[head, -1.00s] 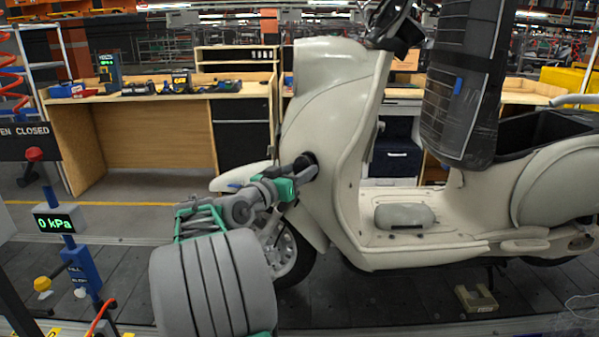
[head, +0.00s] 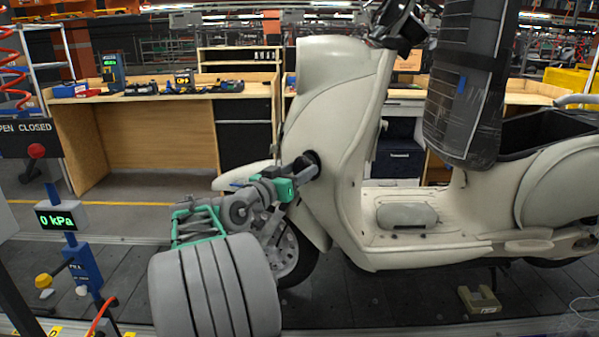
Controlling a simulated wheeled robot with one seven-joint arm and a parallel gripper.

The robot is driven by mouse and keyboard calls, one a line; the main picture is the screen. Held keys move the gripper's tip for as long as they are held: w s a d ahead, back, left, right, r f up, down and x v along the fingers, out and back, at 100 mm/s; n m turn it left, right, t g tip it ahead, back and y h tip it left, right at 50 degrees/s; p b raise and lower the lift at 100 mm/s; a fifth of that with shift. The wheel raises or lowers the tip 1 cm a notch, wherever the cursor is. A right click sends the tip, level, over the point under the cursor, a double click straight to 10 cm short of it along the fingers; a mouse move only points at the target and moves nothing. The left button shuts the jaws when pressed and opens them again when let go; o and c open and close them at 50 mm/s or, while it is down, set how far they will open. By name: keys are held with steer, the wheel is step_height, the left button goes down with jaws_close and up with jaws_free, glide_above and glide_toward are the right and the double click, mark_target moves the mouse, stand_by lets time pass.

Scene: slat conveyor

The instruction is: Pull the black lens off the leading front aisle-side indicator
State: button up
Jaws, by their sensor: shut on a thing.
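A cream scooter (head: 340,110) stands side-on on the slat conveyor, its front wheel (head: 290,255) to the left. A small round black lens (head: 313,158) sits on the side of its front leg shield. My gripper (head: 307,166) reaches up from the lower left and is shut on the black lens. The fingertips cover part of the lens. I cannot tell whether the lens is still seated against the body.
A wooden workbench (head: 150,98) with tools stands behind. A pressure display (head: 62,218) reading 0 kPa and a blue post (head: 82,265) stand at the left. A beige block (head: 480,300) lies on the dark conveyor slats (head: 390,300) below the scooter.

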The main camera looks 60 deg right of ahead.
steer(key=shift+w+a, duration=0.1)
steer(key=shift+a, duration=0.25)
stand_by(0.5)
steer(key=shift+w+a+b, duration=0.1)
steer(key=shift+a+b, duration=0.6)
steer(key=shift+a+r, duration=0.1)
steer(key=shift+a, duration=0.1)
